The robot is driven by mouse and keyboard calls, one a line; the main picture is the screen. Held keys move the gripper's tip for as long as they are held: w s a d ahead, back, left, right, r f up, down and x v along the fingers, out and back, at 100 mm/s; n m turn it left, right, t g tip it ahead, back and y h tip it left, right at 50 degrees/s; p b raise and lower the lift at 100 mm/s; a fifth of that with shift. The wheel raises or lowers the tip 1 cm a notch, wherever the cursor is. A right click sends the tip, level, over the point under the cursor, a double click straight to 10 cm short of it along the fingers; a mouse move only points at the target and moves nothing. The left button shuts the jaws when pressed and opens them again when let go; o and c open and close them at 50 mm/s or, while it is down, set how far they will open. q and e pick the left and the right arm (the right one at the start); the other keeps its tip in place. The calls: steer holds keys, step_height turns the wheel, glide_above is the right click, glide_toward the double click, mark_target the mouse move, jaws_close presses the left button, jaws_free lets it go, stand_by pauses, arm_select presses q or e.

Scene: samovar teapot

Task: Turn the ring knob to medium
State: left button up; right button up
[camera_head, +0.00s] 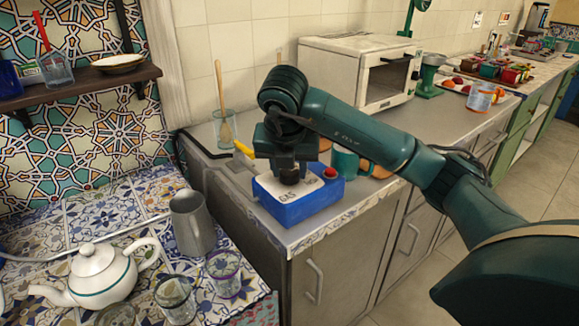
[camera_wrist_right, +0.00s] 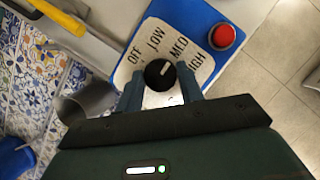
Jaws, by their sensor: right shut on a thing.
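A blue control box (camera_head: 300,210) with a cream dial plate (camera_head: 268,183) sits on the grey counter. In the right wrist view the plate (camera_wrist_right: 150,62) reads OFF, LOW, MED and HIGH in an arc. A round black knob (camera_wrist_right: 157,79) stands at the plate's middle; its white mark points up and right, roughly toward MED. My right gripper (camera_wrist_right: 160,86) is shut on the knob, with one finger on each side. In the head view the right gripper (camera_head: 289,172) comes down on the knob from above and hides most of it. My left gripper is out of view.
A red button (camera_wrist_right: 223,36) is on the box beside the dial. A teal mug (camera_head: 347,163) stands close behind the box. A grey pitcher (camera_head: 192,222), white teapot (camera_head: 100,275) and glasses (camera_head: 223,272) stand on the tiled surface at left. A white oven (camera_head: 360,70) is behind.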

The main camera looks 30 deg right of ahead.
stand_by(0.4)
steer(key=o, duration=1)
steer(key=shift+r, duration=0.35)
arm_select(q)
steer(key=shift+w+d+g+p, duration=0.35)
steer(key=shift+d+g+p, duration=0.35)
steer(key=shift+p, duration=1.8)
arm_select(e)
steer(key=v, duration=1.2)
steer(key=shift+r, duration=0.2)
steer(key=shift+s+a, duration=0.1)
steer(key=shift+c, duration=0.2)
